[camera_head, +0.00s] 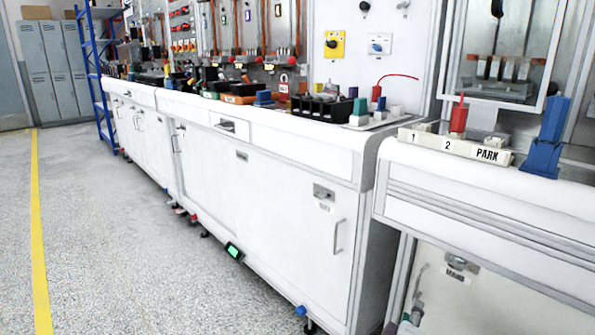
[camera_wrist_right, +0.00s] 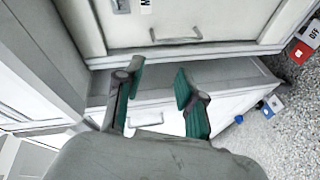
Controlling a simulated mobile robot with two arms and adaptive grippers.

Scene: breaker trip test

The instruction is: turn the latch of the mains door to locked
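The mains door (camera_head: 480,300) is the pale panel at the lower right of the head view, under the right-hand bench. Its latch (camera_head: 456,264) is a small metal plate near the top, with a label below it too small to read surely. In the wrist view the latch (camera_wrist_right: 122,5) is cut by the top edge, beside a label starting with M. Whether it is turned cannot be told. My right gripper (camera_head: 406,316) is low at the left of this door. In the wrist view my right gripper (camera_wrist_right: 160,69) is open and empty, its green pads apart. My left gripper is not visible.
A neighbouring cabinet (camera_head: 270,220) has its own latch (camera_head: 323,192) and handle (camera_head: 338,237). The bench above carries a PARK block (camera_head: 490,154) and a blue stand (camera_head: 545,145). In the wrist view a door handle (camera_wrist_right: 176,38) lies beyond my fingers. Floor at left is clear.

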